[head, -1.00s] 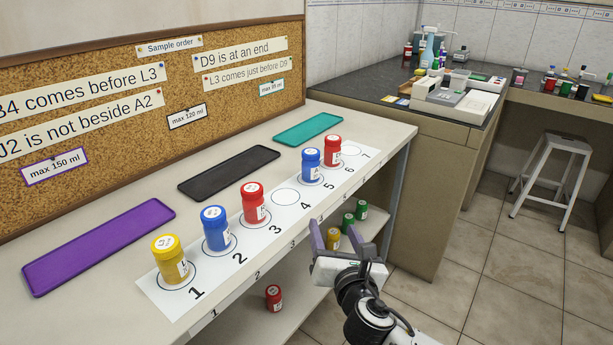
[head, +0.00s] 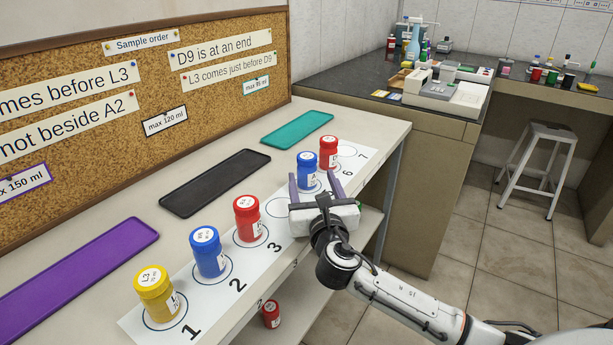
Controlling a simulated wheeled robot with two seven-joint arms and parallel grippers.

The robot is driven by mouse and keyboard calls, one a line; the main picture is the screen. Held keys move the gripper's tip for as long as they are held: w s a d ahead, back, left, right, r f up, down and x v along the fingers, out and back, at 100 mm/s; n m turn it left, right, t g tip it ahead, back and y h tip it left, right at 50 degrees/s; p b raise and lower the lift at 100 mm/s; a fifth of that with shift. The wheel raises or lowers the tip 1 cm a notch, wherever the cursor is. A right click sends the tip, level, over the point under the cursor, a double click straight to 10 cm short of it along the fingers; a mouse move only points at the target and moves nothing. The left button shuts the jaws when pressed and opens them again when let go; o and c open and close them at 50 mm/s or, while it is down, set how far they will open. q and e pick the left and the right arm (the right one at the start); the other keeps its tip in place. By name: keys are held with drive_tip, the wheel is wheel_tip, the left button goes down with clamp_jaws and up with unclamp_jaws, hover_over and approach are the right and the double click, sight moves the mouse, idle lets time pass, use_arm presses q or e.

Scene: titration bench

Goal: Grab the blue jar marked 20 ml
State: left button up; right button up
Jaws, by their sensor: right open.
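Two blue jars stand on the numbered white strip (head: 210,300). One blue jar (head: 208,254) stands upright on circle 2. The other blue jar (head: 307,171) stands upright near circle 5. Its label is too small to read, so I cannot tell which jar is marked 20 ml. My right gripper (head: 314,180) is open, its two fingers pointing at the circle 5 jar, one towards each side of it. The gripper body hides the strip around circle 4. I cannot tell whether the fingers touch the jar. My left gripper is not in view.
A red jar (head: 328,152) stands just behind the circle 5 jar. Another red jar (head: 247,219) is on circle 3 and a yellow jar (head: 156,297) on circle 1. Purple (head: 70,283), black (head: 215,183) and teal (head: 297,131) trays lie behind. A red jar (head: 271,314) is on the lower shelf.

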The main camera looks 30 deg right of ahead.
sight(309, 173)
drive_tip(key=x, duration=0.4)
drive_tip(key=shift+w+d+f+b, duration=0.1)
drive_tip(key=shift+w+f+b, duration=0.15)
drive_tip(key=shift+w+b, duration=0.15)
drive_tip(key=c, duration=1.1)
drive_tip(key=shift+c, duration=0.2)
